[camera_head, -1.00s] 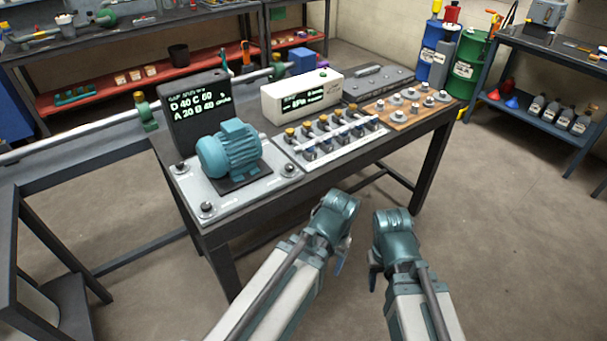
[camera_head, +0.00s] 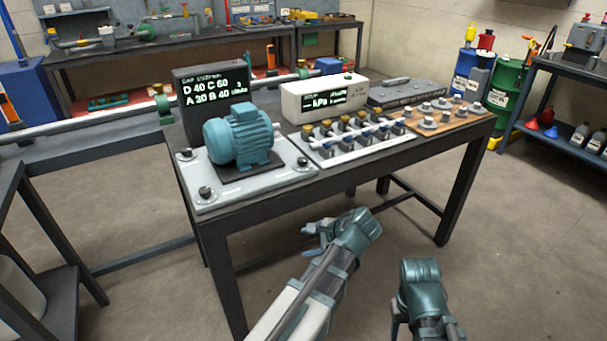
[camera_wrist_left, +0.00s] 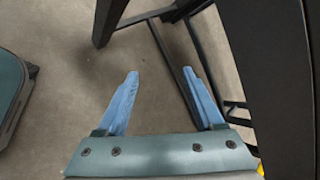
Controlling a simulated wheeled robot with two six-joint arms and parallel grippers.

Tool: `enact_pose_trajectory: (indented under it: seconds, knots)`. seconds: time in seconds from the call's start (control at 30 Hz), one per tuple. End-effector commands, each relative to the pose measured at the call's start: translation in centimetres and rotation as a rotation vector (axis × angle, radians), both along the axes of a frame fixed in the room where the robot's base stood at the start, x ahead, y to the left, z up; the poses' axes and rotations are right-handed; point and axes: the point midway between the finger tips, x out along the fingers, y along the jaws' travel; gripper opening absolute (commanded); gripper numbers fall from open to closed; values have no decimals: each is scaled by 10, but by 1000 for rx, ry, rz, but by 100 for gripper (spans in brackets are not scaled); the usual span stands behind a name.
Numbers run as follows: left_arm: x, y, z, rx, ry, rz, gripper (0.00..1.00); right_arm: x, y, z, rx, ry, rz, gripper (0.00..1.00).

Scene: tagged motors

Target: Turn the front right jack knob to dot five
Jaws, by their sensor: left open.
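A teal motor (camera_head: 238,138) sits on a light metal plate (camera_head: 235,193) at the table's left end. Dark round knobs stand at the plate's corners. The front right one is the jack knob (camera_head: 302,162); the front left knob (camera_head: 205,192) and back left knob (camera_head: 185,154) also show. Dot marks are too small to read. My left gripper (camera_head: 312,240) is below and in front of the table edge, apart from the knob. In the left wrist view its blue fingers (camera_wrist_left: 160,74) are spread and empty. My right arm is low at right; its gripper's fingers (camera_head: 396,326) are mostly hidden.
A black display box (camera_head: 210,92) stands behind the motor. A white meter box (camera_head: 325,97), a valve manifold (camera_head: 352,136) and a wooden board with metal parts (camera_head: 443,115) stand to the right. The table's front edge (camera_head: 350,178) lies between my arms and the plate. Floor in front is clear.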

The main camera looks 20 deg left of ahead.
Motion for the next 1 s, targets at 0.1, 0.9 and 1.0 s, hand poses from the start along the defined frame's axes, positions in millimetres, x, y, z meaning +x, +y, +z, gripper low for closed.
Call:
enact_pose_trajectory:
  seconds: [0.1, 0.9, 1.0]
  knots:
    - [32, 1, 37, 277, 116, -204, 69, 0, 0, -1, 0, 0, 0, 50]
    - [88, -42, 160, 1035, 538, -516, 69, 0, 0, 0, 0, 0, 0, 50]
    - [88, -42, 160, 1034, 537, -516, 69, 0, 0, 0, 0, 0, 0, 50]
